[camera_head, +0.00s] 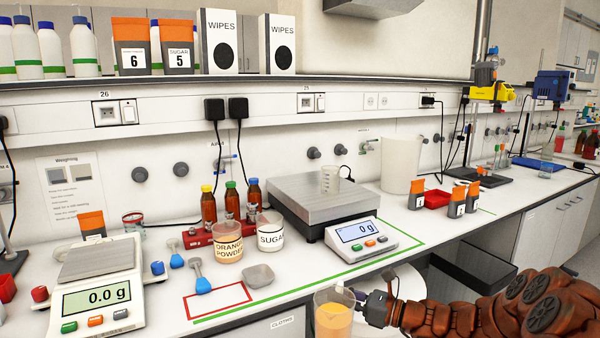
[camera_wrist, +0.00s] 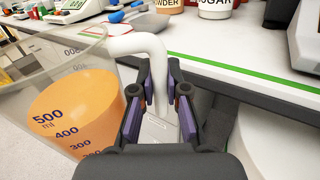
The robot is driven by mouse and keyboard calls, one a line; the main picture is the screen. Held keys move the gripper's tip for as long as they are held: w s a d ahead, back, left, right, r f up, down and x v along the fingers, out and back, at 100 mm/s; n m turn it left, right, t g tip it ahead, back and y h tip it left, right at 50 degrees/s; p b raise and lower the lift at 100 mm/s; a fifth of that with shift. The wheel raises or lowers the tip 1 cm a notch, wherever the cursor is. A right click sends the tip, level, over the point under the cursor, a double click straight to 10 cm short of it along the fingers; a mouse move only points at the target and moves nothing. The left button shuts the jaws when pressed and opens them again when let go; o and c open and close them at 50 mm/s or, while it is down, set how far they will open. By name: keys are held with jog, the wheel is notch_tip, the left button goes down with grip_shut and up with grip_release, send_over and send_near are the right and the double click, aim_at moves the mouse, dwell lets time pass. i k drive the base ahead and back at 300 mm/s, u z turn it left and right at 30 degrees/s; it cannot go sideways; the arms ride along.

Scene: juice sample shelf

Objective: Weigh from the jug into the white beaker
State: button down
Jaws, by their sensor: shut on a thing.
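The clear jug (camera_head: 334,316) of orange juice hangs roughly upright in front of the bench's front edge. In the wrist view the jug (camera_wrist: 75,115) shows volume marks up to 500 ml and a white handle. My gripper (camera_head: 376,308) is shut on that handle; its purple-padded fingers (camera_wrist: 160,85) flank it in the wrist view. A small whitish beaker (camera_head: 331,180) stands upright on the large scale's metal plate (camera_head: 296,198), behind and apart from the jug. The large scale's display (camera_head: 366,231) reads 0 g. Whether the beaker holds anything is too small to tell.
Orange powder (camera_head: 228,243) and sugar (camera_head: 271,236) tubs stand left of the scale, near small capped bottles (camera_head: 231,205). A smaller balance (camera_head: 96,300) reads 0.0 g. A large white container (camera_head: 401,163) stands right of the large scale. The bench edge (camera_head: 430,249) lies between jug and scale.

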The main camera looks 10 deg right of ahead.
aim_at(330, 175)
jog(key=u, duration=3.75)
jog(key=k, duration=2.3)
jog(key=z, duration=1.4)
jog(key=i, duration=0.55)
jog(key=u, duration=0.1)
